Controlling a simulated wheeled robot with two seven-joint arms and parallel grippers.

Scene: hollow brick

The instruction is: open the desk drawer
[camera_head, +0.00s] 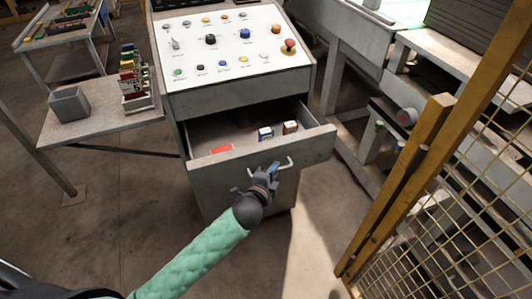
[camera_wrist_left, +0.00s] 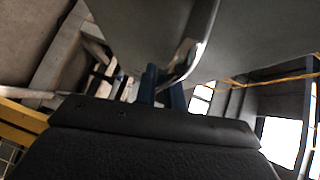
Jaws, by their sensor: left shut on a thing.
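The desk drawer (camera_head: 310,146) is pulled out from the grey control desk (camera_head: 240,97), and its inside shows. A red item and two small boxes (camera_head: 265,133) lie in it. A thin metal handle (camera_head: 287,163) is on the drawer front. My left gripper (camera_head: 272,170) is at the handle and shut on it. In the left wrist view the blue fingers (camera_wrist_left: 162,88) are around the curved handle (camera_wrist_left: 183,62), close to the grey drawer front. My right gripper is not in view.
A yellow post and mesh fence (camera_head: 400,190) stands at the right. A side shelf (camera_head: 95,107) at the left holds a grey bin (camera_head: 69,104) and a rack of colored items (camera_head: 134,85). The floor before the drawer is clear apart from my arm.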

